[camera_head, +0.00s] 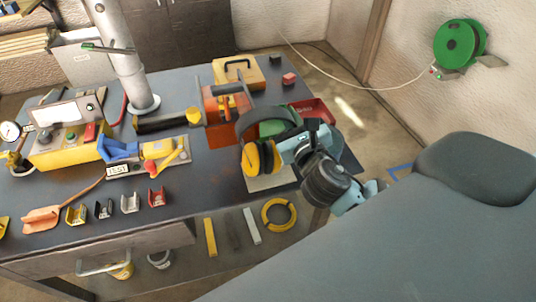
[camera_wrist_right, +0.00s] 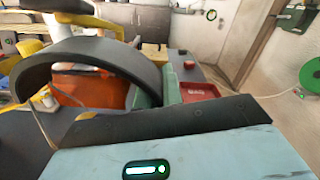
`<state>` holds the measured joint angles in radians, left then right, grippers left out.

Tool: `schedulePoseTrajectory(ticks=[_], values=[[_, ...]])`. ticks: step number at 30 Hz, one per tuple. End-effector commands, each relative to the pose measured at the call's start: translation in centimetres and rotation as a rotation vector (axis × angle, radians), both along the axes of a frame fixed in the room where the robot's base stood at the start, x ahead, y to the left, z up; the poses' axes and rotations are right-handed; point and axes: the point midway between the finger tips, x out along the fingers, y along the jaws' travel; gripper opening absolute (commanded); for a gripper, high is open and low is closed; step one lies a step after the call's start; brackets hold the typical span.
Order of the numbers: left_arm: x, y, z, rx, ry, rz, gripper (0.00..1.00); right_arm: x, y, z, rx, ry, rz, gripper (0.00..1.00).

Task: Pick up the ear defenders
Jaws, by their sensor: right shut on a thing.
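The ear defenders show in the head view with a yellow ear cup (camera_head: 258,158) and a dark arched headband (camera_head: 268,116). They are at the right part of the workbench (camera_head: 205,188). My right gripper (camera_head: 284,147) reaches in from the right and is shut on the ear defenders; the exact grip spot is partly hidden by the gripper. In the right wrist view the black headband (camera_wrist_right: 88,50) arches just beyond the gripper's dark edge. I cannot tell whether the ear defenders still touch the bench. My left gripper is not in view.
A yellow device (camera_head: 70,150) and several small clamps sit left. A green reel (camera_head: 457,44) hangs on the wall.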

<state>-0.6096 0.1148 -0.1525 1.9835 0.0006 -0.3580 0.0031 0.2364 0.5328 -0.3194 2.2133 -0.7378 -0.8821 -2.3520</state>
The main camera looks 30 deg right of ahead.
Motion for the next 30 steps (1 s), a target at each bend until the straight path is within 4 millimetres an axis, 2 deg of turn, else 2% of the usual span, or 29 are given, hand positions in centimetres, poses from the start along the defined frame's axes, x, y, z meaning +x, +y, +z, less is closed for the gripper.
schedulePoseTrajectory(ticks=[11, 19, 21, 30], values=[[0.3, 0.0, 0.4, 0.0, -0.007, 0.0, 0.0, 0.0, 0.0, 0.9, -0.001, -0.007, 0.0, 0.0], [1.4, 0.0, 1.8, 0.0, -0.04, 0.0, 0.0, 0.0, 0.0, 4.6, -0.001, -0.013, 0.001, 0.0], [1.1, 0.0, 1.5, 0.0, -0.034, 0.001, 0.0, 0.3, 1.7, 4.0, 0.005, -0.006, 0.002, 0.0], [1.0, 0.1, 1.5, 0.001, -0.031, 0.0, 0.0, 1.4, 9.2, 4.6, 0.006, -0.005, 0.003, 0.0]])
